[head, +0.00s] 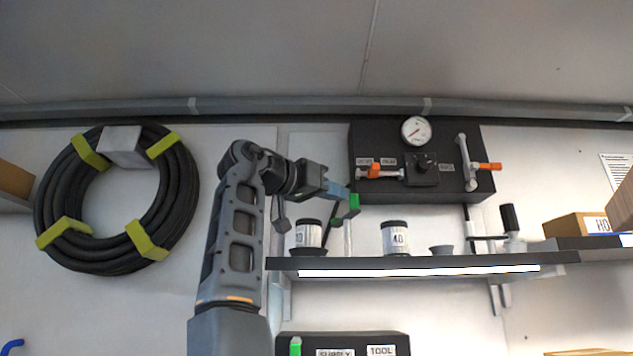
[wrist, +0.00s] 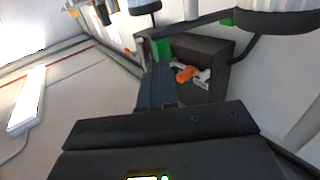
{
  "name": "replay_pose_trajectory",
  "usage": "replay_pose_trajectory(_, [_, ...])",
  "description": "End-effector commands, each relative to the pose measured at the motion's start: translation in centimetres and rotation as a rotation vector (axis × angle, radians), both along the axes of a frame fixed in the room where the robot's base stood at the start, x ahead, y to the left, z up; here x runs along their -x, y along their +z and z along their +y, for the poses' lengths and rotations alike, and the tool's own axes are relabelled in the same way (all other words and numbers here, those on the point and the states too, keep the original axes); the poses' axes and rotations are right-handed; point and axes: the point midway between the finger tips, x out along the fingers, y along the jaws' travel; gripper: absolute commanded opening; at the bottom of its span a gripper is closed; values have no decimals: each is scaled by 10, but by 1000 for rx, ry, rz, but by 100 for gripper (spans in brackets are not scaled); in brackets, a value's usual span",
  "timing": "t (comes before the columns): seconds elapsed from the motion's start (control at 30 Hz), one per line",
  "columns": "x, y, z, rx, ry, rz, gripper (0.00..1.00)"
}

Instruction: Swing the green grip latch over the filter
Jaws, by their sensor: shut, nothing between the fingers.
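The green grip (head: 349,207) of the latch is at the end of a dark lever that slants up from beside a white canister with a black top (head: 309,235), labelled 10, on the shelf. This canister may be the filter; the label does not say. My gripper (head: 341,193) is shut and empty, with its fingertips right beside the green grip. In the wrist view the shut fingers (wrist: 156,82) point at the green grip (wrist: 161,48), just past their tips. I cannot tell whether they touch. The lever's lower end is partly hidden in the head view.
A second canister (head: 396,238) labelled 40 and a small grey cup (head: 441,250) stand on the shelf (head: 420,264). Behind is a black panel (head: 440,188) with a gauge (head: 416,130) and orange-handled valves. A coiled hose (head: 62,215) hangs at left; a crank (head: 511,222) is at right.

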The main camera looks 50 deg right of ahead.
Motion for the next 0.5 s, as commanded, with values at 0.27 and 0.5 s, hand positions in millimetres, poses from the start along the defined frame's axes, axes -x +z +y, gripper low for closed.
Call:
replay_pose_trajectory(0.27, [4,0,-16,0,1,0,0])
replay_pose_trajectory(0.5, [4,0,-16,0,1,0,0])
